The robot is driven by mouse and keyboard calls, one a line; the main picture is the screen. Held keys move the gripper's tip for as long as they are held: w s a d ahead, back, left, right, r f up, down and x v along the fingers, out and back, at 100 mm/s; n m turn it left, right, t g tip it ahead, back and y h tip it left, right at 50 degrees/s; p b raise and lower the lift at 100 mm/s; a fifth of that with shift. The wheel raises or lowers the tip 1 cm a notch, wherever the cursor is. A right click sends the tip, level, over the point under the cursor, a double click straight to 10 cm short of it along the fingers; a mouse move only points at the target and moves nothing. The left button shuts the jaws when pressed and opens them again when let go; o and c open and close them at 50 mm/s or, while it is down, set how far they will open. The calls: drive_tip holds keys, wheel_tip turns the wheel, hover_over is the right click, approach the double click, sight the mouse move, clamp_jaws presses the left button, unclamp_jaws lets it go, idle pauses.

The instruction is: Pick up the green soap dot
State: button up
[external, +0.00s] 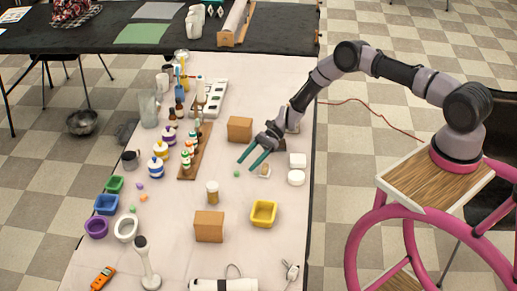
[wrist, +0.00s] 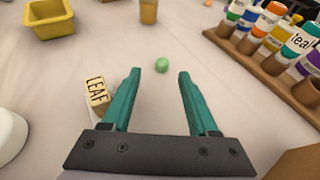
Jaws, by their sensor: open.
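The green soap dot (wrist: 162,65) is a small green ball on the white table, just beyond my fingertips and roughly centred between them in the wrist view. In the external view the green dot (external: 237,174) lies just to the left of and below my gripper's tips. My gripper (wrist: 158,76) is open and empty, with two teal fingers spread apart; it also shows in the external view (external: 243,164). Another small green dot (external: 132,209) lies at the left of the table, near the small bowls.
A small block marked LEAF (wrist: 97,92) sits right beside my left finger. A rack of bottles (wrist: 265,50) stands at the upper right. A yellow tray (external: 264,214), a jar (external: 212,194) and brown boxes (external: 209,226) stand nearby. The table around the dot is clear.

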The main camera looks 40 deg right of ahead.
sight(242, 173)
drive_tip(key=shift+w+x, duration=0.2)
drive_tip(key=shift+x, duration=1.75)
drive_tip(key=shift+r, duration=0.1)
clamp_jaws()
